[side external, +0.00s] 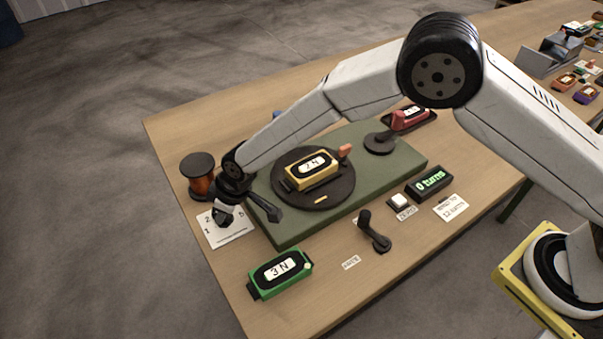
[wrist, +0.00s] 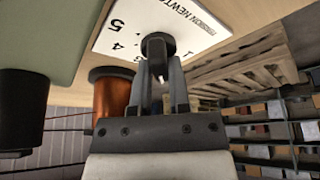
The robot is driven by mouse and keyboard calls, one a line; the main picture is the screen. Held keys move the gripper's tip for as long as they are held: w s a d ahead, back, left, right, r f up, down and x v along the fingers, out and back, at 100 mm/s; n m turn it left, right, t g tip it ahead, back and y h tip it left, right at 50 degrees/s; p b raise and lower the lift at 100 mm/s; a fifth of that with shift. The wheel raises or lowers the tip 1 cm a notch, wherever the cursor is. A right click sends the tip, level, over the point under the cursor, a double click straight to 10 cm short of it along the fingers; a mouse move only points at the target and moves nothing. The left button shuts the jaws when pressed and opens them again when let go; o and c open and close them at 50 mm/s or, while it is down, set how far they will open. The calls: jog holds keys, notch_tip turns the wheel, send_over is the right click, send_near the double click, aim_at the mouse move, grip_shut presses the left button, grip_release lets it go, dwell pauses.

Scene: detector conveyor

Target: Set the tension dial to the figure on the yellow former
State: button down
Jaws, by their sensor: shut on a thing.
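The tension dial's dark knob (wrist: 157,42) stands on a white card (wrist: 185,14) printed with figures and the word NEWTONS. My gripper (wrist: 160,72) is shut on the knob, one finger on each side. In the side view my gripper (side external: 222,212) is over the card (side external: 238,236) at the bench's left edge and covers most of the knob. Where the dial points is hidden. The yellow former (side external: 311,172) lies on the black round plate (side external: 338,192) of the green base. Its white label appears to read 2 N, in small print.
A green former (side external: 280,272) labelled 3 N lies at the front. A copper spool (side external: 199,184) stands close behind my gripper. A crank (side external: 375,236), a white button (side external: 399,202) and a display (side external: 429,183) reading 0 turns are to the right.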

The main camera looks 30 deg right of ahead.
jog(key=c, duration=0.6)
grip_release()
jog(key=shift+r, duration=0.1)
jog(key=shift+v, duration=3.85)
